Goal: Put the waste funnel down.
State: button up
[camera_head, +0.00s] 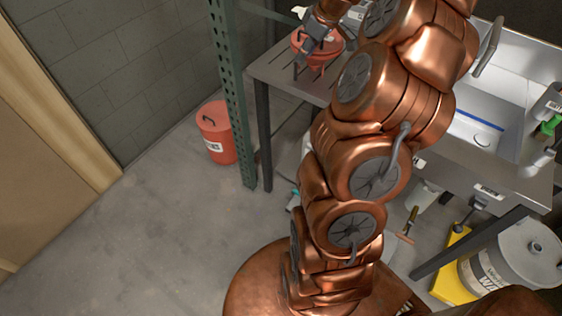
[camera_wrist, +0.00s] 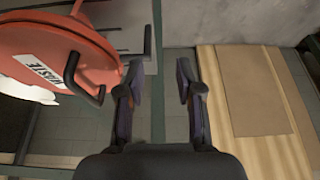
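The waste funnel (camera_head: 329,62) is an orange-red round piece, at the slatted left part of the metal counter in the head view. It appears to rest there. In the wrist view the waste funnel (camera_wrist: 45,42) fills the upper left, with a white label reading WASTE and a dark bent handle (camera_wrist: 72,70). My gripper (camera_wrist: 160,75) has its two fingers apart with nothing between them. The handle lies just left of the left finger; I cannot tell whether they touch. In the head view my gripper (camera_head: 309,48) is over the funnel and partly hides it.
The metal counter (camera_head: 275,72) has a sink (camera_head: 490,115) at right. A red lidded bin (camera_head: 216,132) stands on the floor left of the green post (camera_head: 232,95). A grey drum (camera_head: 515,260) and a yellow piece (camera_head: 452,275) are at lower right. The left floor is clear.

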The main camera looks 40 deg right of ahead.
jog(key=s+a+r+g, duration=0.1)
jog(key=s+a, duration=0.3)
jog(key=a, duration=0.8)
jog(key=s+a+r+g, duration=0.1)
jog(key=s+a+g, duration=0.15)
jog(key=a, duration=0.95)
jog(key=s+a+f+m, duration=0.1)
jog(key=s+a, duration=0.2)
jog(key=s, duration=0.4)
jog(key=s+a+f+m+g, duration=0.1)
jog(key=s+a+f, duration=0.1)
jog(key=s, duration=0.6)
jog(key=s+a+f+m+g+h, duration=0.1)
jog(key=s+a, duration=0.3)
jog(key=s, duration=0.4)
jog(key=shift+a+f, duration=0.2)
jog(key=shift+a, duration=0.05)
jog(key=shift+g, duration=0.25)
